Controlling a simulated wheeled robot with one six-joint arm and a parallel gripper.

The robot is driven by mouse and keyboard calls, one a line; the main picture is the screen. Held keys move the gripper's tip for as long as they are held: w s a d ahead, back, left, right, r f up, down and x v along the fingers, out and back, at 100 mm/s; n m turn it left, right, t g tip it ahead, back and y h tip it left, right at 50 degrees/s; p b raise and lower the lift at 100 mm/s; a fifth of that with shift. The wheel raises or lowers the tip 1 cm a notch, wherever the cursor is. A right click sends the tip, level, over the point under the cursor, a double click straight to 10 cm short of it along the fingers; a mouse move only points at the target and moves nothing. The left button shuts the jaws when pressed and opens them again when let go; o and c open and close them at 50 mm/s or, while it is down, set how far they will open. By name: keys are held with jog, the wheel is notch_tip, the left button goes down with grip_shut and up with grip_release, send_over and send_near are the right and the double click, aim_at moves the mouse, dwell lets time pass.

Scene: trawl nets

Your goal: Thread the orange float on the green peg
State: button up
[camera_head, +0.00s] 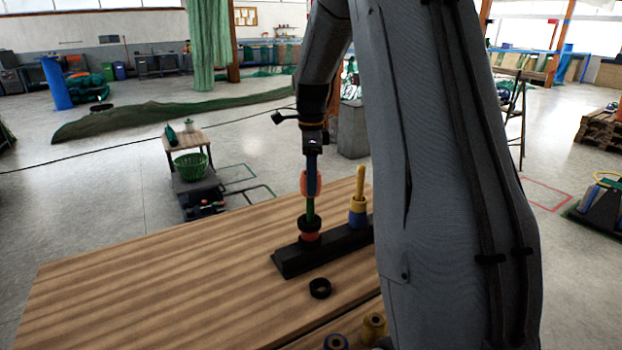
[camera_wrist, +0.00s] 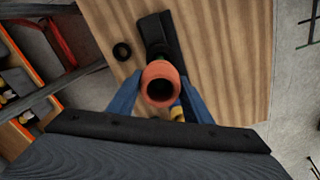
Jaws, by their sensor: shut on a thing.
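My gripper (camera_head: 312,177) is shut on the orange float (camera_head: 304,183). In the head view the float is held upright, just above or around the top of the green peg (camera_head: 310,207); I cannot tell which. The green peg stands on a black base (camera_head: 290,262), with a black ring (camera_head: 309,225) and a red float (camera_head: 309,238) low on it.
A yellow peg (camera_head: 360,182) with yellow and blue floats stands to the right on the base. A loose black ring (camera_head: 320,288) lies on the wooden table (camera_head: 150,285). Blue and yellow floats (camera_head: 373,326) stand at the front. The table's left part is clear.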

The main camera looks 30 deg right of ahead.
jog(key=o, duration=1.1)
jog(key=shift+o, duration=0.2)
jog(key=shift+r+b, duration=1.1)
jog(key=shift+r, duration=2.8)
